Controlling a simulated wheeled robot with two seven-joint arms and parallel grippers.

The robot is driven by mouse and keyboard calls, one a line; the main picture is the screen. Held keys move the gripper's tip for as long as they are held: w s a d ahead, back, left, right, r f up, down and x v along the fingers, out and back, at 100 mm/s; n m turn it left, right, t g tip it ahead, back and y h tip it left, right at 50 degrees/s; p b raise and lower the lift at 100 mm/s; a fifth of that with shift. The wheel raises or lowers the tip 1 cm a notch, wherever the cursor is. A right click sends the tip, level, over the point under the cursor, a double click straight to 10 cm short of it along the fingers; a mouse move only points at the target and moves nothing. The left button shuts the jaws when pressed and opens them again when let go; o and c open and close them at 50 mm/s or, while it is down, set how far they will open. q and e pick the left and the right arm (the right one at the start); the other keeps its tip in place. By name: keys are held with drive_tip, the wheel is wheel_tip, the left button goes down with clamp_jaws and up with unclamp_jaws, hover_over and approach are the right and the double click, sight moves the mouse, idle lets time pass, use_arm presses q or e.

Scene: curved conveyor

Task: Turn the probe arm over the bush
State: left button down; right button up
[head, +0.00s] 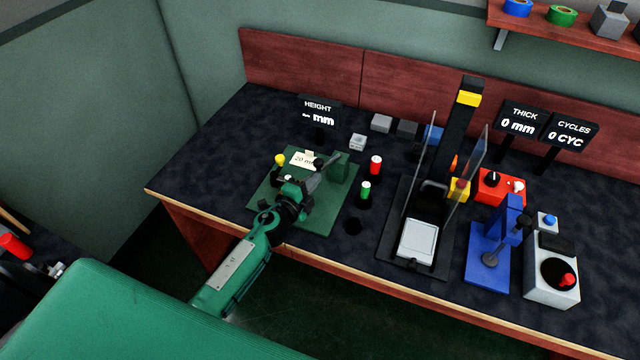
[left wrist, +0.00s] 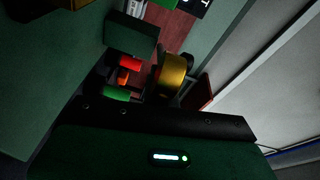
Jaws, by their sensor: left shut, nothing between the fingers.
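The green gauge plate (head: 330,221) lies on the table at the left, with a card reading 20 mm (head: 303,160) at its back. A small yellow knob (head: 280,159) on a dark stem stands at the plate's left edge; I cannot tell whether it belongs to the probe arm. My left gripper (head: 322,172) is shut and empty, low over the plate, and covers much of the fixture. In the left wrist view a gold, rounded piece (left wrist: 173,73) is close by. I cannot identify the bush or the probe arm for certain.
A red-topped pin (head: 376,165) and a green-topped pin (head: 365,190) stand just right of the plate. Further right are a black press with clear guards (head: 418,240), a blue stand (head: 488,270) and a grey box with a red-knobbed dial (head: 551,290). The HEIGHT display (head: 318,112) stands behind.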

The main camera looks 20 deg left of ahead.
use_arm(q)
drive_tip(key=shift+w+a+m+g+h, duration=0.3)
drive_tip(key=shift+a+m+h, duration=0.4)
drive_tip(key=shift+a+h, duration=0.1)
drive_tip(key=shift+w+a, duration=0.35)
drive_tip(key=shift+a, duration=0.4)
